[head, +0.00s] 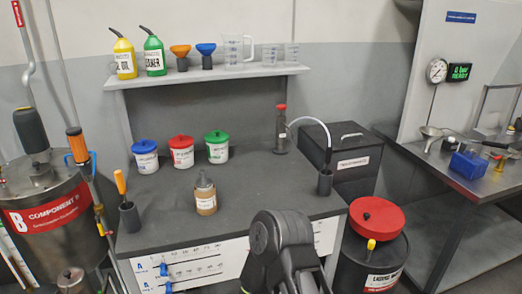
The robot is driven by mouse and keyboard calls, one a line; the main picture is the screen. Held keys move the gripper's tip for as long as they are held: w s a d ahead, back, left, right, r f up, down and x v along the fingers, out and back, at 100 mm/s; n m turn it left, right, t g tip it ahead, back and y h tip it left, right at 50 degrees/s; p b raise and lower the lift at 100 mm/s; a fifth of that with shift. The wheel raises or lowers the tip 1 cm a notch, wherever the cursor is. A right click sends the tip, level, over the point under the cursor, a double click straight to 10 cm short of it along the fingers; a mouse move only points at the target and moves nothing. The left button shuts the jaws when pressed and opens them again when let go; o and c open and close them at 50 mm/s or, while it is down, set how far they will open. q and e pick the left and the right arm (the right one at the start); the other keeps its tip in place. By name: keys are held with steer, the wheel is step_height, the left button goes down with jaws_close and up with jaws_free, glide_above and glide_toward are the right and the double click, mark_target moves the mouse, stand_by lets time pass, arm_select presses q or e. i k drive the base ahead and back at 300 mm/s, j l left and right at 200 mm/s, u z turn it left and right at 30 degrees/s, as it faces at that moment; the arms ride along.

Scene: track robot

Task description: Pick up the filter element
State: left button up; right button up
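No part is plainly marked as the filter element, and I cannot tell for sure which thing it is. A small tan cylinder with a grey top and a white label (205,197) stands upright on the dark workbench (255,200), near its front middle. A dark grey part of my own arm rises at the bottom centre, in front of the bench. It is apart from the tan cylinder in the picture. I see no fingertips of either gripper.
Dark holders (129,217) stand at the bench's left and right. A shelf (205,75) holds bottles, funnels and jugs. Drums (60,215) flank the bench. A side table (450,165) is at right. The bench middle is clear.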

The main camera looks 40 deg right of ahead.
mark_target(204, 184)
steer(key=k+l, duration=0.1)
steer(key=l, duration=0.45)
steer(key=k+l, duration=0.1)
steer(key=l, duration=0.5)
steer(key=k+l, duration=0.1)
steer(key=l, duration=0.45)
